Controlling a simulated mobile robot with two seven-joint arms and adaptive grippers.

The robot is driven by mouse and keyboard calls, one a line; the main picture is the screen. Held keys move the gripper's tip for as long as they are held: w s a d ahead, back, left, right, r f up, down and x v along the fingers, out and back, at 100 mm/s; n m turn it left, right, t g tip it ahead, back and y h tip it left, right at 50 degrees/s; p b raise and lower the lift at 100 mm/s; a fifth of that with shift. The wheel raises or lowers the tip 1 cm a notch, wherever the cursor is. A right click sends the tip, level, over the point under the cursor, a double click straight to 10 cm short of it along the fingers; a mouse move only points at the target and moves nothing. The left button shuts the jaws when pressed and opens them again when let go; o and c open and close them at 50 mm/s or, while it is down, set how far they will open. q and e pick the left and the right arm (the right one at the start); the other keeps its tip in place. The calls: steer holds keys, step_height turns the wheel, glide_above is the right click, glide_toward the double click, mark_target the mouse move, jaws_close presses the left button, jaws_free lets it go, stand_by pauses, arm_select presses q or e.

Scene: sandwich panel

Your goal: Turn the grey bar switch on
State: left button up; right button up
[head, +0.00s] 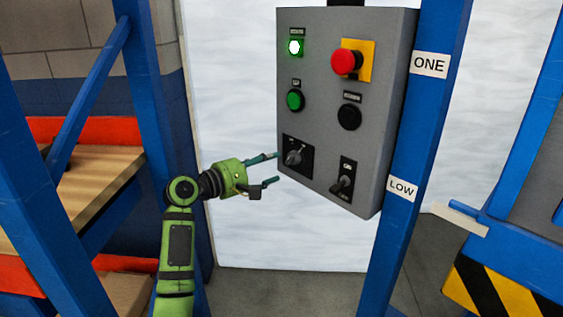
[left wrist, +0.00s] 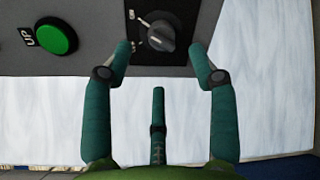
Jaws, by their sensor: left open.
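The grey bar switch (head: 293,157) is a grey turning knob on a black plate at the lower left of the grey control panel (head: 322,60). In the left wrist view the switch (left wrist: 161,38) is at the top, its bar tilted, with small marks to its left that I cannot read. My left gripper (head: 273,168) is open and empty, just left of the switch and pointing at it. In the left wrist view its two outer fingertips lie either side of the knob's lower edge, apart from it. My right gripper is not in view.
A dark lever switch (head: 343,182) is to the right on the panel. Above are a green button (head: 295,100), a black button (head: 349,117), a lit green lamp (head: 295,47) and a red stop button (head: 346,62). A blue post (head: 398,215) stands right; a blue rack (head: 150,90) stands left.

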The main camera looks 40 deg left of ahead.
arm_select(q)
steer(key=v, duration=0.5)
steer(key=shift+s+r, duration=0.1)
steer(key=shift+s, duration=0.1)
